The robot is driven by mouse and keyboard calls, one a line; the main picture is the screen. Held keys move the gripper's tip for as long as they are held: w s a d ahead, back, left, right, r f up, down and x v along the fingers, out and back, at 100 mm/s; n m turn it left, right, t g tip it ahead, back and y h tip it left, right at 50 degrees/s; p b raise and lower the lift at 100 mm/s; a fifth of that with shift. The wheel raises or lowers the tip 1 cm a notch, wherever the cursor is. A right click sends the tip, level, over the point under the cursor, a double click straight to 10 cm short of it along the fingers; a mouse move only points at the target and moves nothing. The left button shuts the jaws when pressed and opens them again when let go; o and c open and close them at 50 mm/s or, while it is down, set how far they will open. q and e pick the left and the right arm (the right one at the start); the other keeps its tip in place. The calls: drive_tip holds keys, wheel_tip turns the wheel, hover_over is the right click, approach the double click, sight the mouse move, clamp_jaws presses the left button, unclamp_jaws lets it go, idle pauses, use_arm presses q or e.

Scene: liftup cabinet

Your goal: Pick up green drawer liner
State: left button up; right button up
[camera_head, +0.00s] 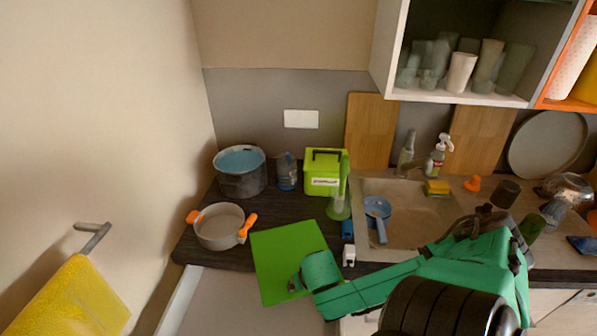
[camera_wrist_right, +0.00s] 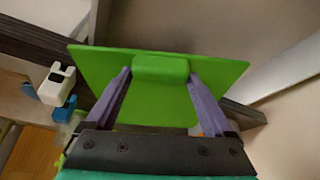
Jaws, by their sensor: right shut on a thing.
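The green drawer liner (camera_head: 285,250) is a flat, bright green sheet at the front edge of the dark counter. My right gripper (camera_head: 298,283) reaches it from the right, at its lower right part. In the right wrist view, the two purple fingers of my right gripper (camera_wrist_right: 159,76) are shut on a raised green block on the liner (camera_wrist_right: 152,107). The head view does not show clearly whether the liner touches the counter. My left gripper is not in view.
A pan with orange handles (camera_head: 220,226) stands just left of the liner. A grey pot (camera_head: 240,172) and a lime green box (camera_head: 324,174) stand behind. A sink (camera_head: 407,228) lies to the right. A yellow towel (camera_head: 75,300) hangs at lower left.

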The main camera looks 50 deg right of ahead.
drive_tip(key=s+a, duration=0.4)
drive_tip(key=s, duration=0.5)
drive_tip(key=s+a, duration=0.5)
drive_tip(key=s, duration=0.4)
drive_tip(key=s+a, duration=0.5)
drive_tip(key=s, duration=0.3)
drive_tip(key=shift+s+a, duration=0.25)
drive_tip(key=shift+s, duration=0.15)
drive_tip(key=shift+w, duration=0.1)
